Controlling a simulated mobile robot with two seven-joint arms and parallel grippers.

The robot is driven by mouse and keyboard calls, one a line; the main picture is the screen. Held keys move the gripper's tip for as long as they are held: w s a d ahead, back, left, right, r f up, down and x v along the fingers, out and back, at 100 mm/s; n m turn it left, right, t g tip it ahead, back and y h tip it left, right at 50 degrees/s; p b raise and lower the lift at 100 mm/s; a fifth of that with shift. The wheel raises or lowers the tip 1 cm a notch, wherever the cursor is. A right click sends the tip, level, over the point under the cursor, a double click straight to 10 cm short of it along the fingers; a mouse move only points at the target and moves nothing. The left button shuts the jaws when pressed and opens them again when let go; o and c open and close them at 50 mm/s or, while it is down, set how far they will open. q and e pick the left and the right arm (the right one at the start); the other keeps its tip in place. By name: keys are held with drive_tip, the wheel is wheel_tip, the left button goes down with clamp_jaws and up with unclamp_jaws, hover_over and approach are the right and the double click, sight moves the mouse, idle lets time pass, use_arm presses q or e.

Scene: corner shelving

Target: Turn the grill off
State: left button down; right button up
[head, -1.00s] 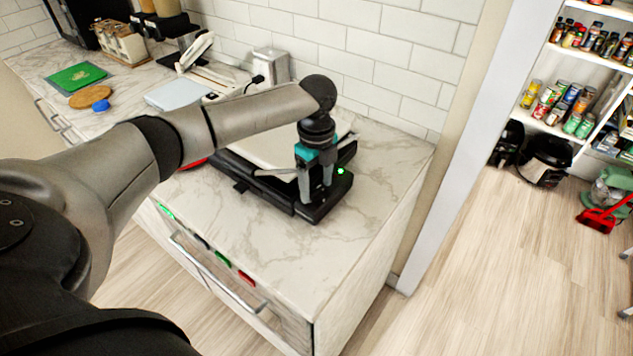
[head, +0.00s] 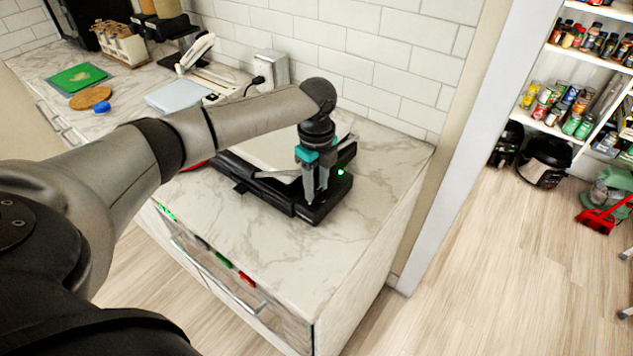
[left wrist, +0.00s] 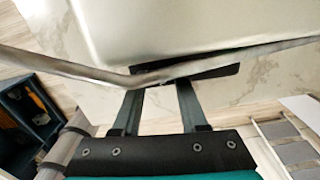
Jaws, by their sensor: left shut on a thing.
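The grill (head: 272,196) is a black appliance with a pale, silvery lid, standing on the marble counter. A small green light (head: 340,172) glows at its right end. My right gripper is not in view.
The marble counter (head: 330,255) is clear in front of the grill. A silver toaster-like box (head: 271,68) and a pale flat scale (head: 178,94) stand behind to the left. A tiled wall backs the counter. Shelves with jars and cans (head: 565,105) are at the right.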

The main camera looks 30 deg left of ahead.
sight(316, 191)
use_arm(q)
drive_tip(key=shift+r+n+p, duration=0.1)
drive_tip(key=shift+n+p, duration=0.4)
drive_tip(key=shift+p, duration=0.35)
drive_tip(key=shift+c, duration=2.2)
unclamp_jaws()
wheel_tip(316, 191, up, 15)
drive_tip(key=shift+p, duration=0.35)
drive_tip(key=shift+s, duration=0.1)
